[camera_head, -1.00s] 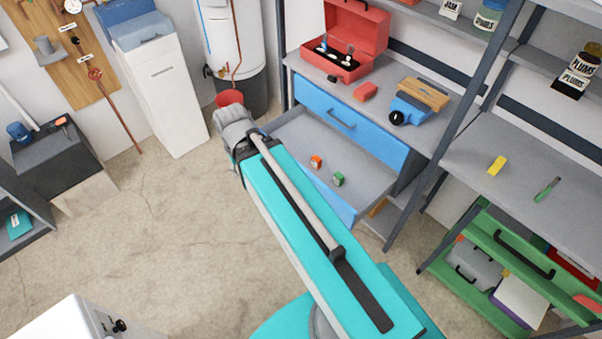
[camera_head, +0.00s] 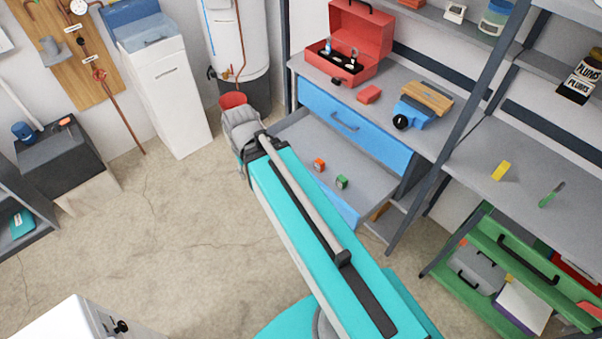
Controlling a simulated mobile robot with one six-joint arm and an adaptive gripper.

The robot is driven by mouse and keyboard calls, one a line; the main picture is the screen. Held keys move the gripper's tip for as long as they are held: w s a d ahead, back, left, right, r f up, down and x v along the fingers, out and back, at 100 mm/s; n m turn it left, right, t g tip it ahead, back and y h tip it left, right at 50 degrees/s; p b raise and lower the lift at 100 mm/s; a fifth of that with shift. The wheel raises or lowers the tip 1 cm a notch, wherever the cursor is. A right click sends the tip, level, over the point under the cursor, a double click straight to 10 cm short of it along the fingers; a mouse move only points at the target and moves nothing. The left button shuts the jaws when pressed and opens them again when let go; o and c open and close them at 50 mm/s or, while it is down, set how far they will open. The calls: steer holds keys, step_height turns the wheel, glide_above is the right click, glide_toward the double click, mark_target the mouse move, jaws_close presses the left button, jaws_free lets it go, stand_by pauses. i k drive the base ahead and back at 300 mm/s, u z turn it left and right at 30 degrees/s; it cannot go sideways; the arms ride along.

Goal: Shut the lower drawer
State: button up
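The lower drawer (camera_head: 340,155) of the blue-fronted workbench is pulled out. Its grey inside shows, with an orange small item (camera_head: 319,165) and a green small item (camera_head: 342,182) lying in it. Part of its blue front (camera_head: 335,203) shows beside my arm; the rest is hidden behind the arm. The upper drawer (camera_head: 352,124), blue with a dark handle, is shut above it. My turquoise arm reaches from the bottom toward the drawer's left front corner. Its grey wrist is by that corner. My gripper's fingers are hidden, so I cannot tell their state or any contact.
A red toolbox (camera_head: 347,50), a red block (camera_head: 369,94) and a blue tool (camera_head: 417,112) are on the workbench top. A green drawer (camera_head: 520,262) is at the right.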

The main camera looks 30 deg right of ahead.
mark_target(371, 183)
steer(key=z, duration=0.55)
steer(key=i, duration=1)
steer(key=z, duration=0.1)
